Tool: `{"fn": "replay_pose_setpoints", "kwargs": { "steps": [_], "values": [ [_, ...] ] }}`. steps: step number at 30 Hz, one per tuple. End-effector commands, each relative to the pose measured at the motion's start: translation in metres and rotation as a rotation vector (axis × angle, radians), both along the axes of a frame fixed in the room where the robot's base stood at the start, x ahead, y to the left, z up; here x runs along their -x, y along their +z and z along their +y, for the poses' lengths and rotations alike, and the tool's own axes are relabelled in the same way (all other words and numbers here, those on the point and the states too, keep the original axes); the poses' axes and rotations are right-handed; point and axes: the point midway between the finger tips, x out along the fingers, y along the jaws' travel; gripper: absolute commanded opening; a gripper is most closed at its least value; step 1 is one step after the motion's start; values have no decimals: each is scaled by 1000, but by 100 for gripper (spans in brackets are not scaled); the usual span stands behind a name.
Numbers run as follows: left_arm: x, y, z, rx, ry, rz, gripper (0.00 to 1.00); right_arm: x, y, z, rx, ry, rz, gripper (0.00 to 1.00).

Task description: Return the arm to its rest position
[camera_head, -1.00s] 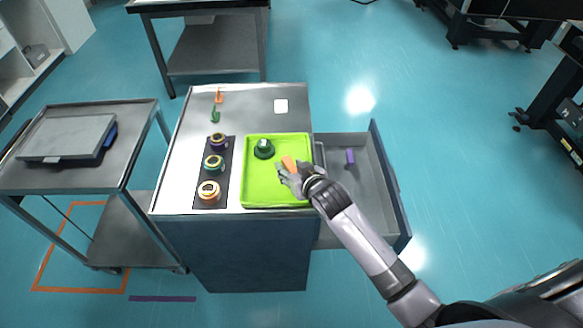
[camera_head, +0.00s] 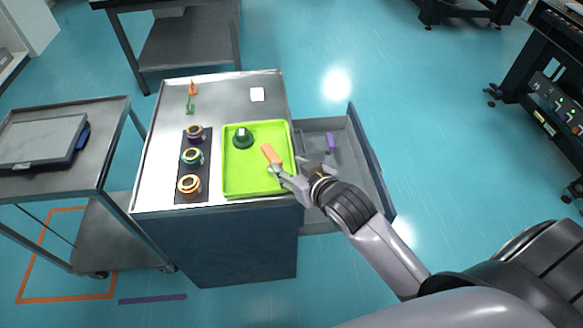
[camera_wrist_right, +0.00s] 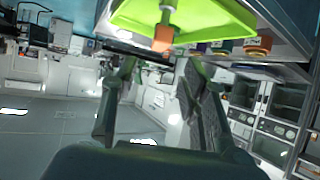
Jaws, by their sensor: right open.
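My right gripper (camera_head: 292,172) is over the right edge of the bright green tray (camera_head: 232,186) in the head view. It is open, and nothing shows between its fingers in the wrist view (camera_wrist_right: 155,88). An orange-ended piece (camera_head: 270,154) is on the tray, just left of the gripper. Its orange end (camera_wrist_right: 163,38) shows beyond the fingers in the wrist view, apart from them. A dark green round piece (camera_head: 243,137) stands on the tray's upper left. My left gripper is not in view.
The tray lies on a metal-topped cabinet (camera_head: 215,93) with an open drawer (camera_head: 347,165) at its right, a purple piece (camera_head: 330,141) inside. Several ringed round pieces stand on a dark strip (camera_head: 206,165). A cart (camera_head: 100,125) stands left.

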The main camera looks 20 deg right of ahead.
Motion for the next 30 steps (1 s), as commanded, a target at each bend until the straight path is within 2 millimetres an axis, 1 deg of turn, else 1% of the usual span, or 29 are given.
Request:
{"fn": "replay_pose_setpoints", "kwargs": {
  "steps": [15,17,18,20,22,23,24,26,27,30],
  "values": [
    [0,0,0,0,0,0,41,1,0,0,0,0,0,41],
    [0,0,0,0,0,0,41,4,-2,0,2,-1,11,41],
    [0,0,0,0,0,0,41,9,-6,0,5,-3,30,41],
    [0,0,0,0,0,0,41,22,-17,-2,17,-7,84,41],
    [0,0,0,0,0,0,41,46,-34,-4,37,-11,174,41],
    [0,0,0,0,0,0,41,58,-41,-5,45,-14,217,41],
    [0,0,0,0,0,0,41,75,-51,-6,59,-14,276,41],
    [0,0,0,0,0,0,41,100,-63,-8,76,-14,362,41],
    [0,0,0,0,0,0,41,116,-70,-9,88,-11,415,41],
    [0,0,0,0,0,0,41,152,-82,-11,108,-1,534,41]
  ]
}}
